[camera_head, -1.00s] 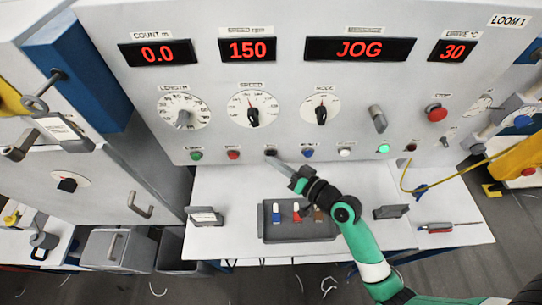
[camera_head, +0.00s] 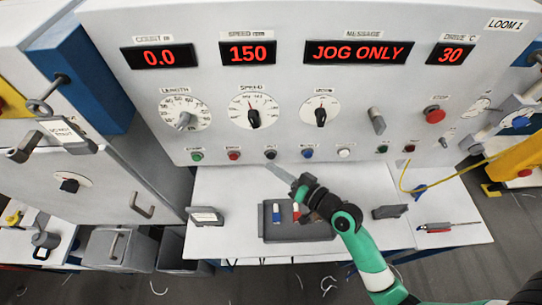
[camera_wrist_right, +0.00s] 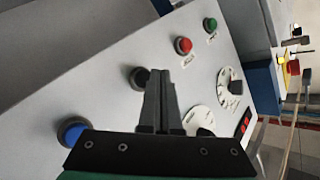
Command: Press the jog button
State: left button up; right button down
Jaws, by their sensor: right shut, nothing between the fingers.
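A row of small buttons runs along the lower edge of the loom panel (camera_head: 300,132). The black button (camera_head: 270,154) stands between a red button (camera_head: 234,155) and a blue button (camera_head: 307,154); its label is too small to read. My right gripper (camera_head: 270,168) is shut and empty, its fingertips just below the black button and apparently apart from it. In the right wrist view the black button (camera_wrist_right: 138,78) shows beside the shut fingers (camera_wrist_right: 160,75), which partly cover it. The message display (camera_head: 359,52) reads "JOG ONLY". My left gripper is out of view.
A white table (camera_head: 350,250) below the panel carries a dark tray (camera_head: 290,237) with small coloured items, under my right arm. Knobs and dials sit above the buttons. A red stop button (camera_head: 435,115) and a yellow cable (camera_head: 405,175) are at the right.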

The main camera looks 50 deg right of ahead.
jog(key=shift+s+a+p, duration=0.95)
jog(key=shift+s+a, duration=0.7)
jog(key=shift+a, duration=0.1)
dwell(3.1)
